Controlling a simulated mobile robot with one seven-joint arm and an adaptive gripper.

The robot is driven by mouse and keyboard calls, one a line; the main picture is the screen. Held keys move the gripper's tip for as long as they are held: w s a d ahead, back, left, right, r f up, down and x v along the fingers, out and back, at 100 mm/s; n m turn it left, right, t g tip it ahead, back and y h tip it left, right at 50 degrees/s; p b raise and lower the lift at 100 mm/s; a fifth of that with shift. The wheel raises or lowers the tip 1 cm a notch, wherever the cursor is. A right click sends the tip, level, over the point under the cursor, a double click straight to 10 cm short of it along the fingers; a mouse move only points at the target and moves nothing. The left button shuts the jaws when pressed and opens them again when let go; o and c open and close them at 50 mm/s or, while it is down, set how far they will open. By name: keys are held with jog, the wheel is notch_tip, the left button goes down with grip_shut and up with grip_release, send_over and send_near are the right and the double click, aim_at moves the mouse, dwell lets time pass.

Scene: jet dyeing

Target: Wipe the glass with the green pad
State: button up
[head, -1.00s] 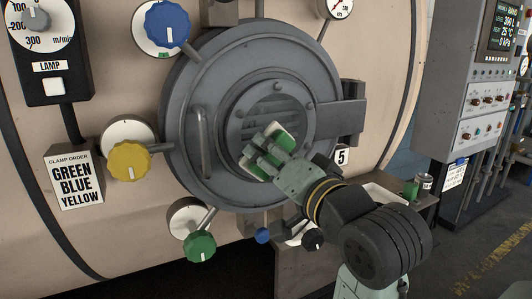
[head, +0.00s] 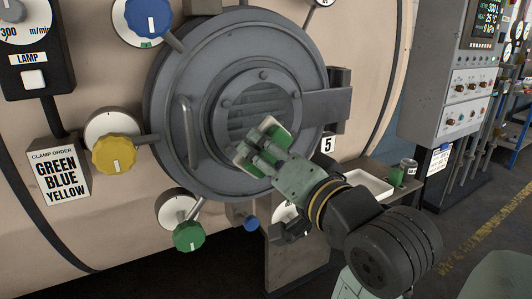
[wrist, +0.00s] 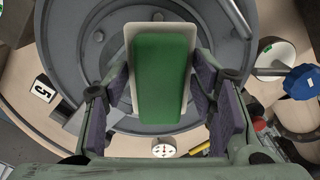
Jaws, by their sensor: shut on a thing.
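The glass (head: 254,112) is the round window in the middle of the grey door, with dark slats showing behind it. My gripper (head: 262,151) is shut on the green pad (head: 278,134), in front of the glass's lower edge and bolted ring. In the wrist view the pad (wrist: 160,75) is a green block on a pale backing, upright between the two fingers (wrist: 162,100). There the pad hides most of the glass. I cannot tell whether the pad touches the glass.
The grey round door (head: 170,120) has a bar handle (head: 188,130) at left and a hinge (head: 325,108) at right. Blue (head: 148,16), yellow (head: 114,154) and green (head: 188,236) knobs surround it. A white tray (head: 368,186) and a can (head: 408,168) stand at right.

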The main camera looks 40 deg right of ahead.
jog(key=shift+w, duration=0.1)
jog(key=p, duration=0.1)
send_near(235, 127)
jog(key=shift+w, duration=1.2)
jog(key=shift+w+d+p, duration=0.45)
jog(key=shift+w+d, duration=0.3)
jog(key=shift+w, duration=0.25)
jog(key=shift+x, duration=1)
jog(key=shift+s+d+p, duration=0.25)
jog(key=shift+s+d, duration=0.05)
jog(key=shift+d, duration=0.65)
jog(key=shift+s+d+p, duration=0.25)
jog(key=shift+d, duration=0.7)
jog(key=shift+w, duration=0.15)
jog(key=shift+w+a+p, duration=0.25)
jog(key=shift+a, duration=0.65)
jog(key=shift+w+a+p, duration=0.25)
jog(key=shift+w+a, duration=0.05)
jog(key=shift+a, duration=0.6)
jog(key=shift+w+a, duration=0.1)
jog(key=shift+a, duration=0.05)
jog(key=shift+c, duration=0.5)
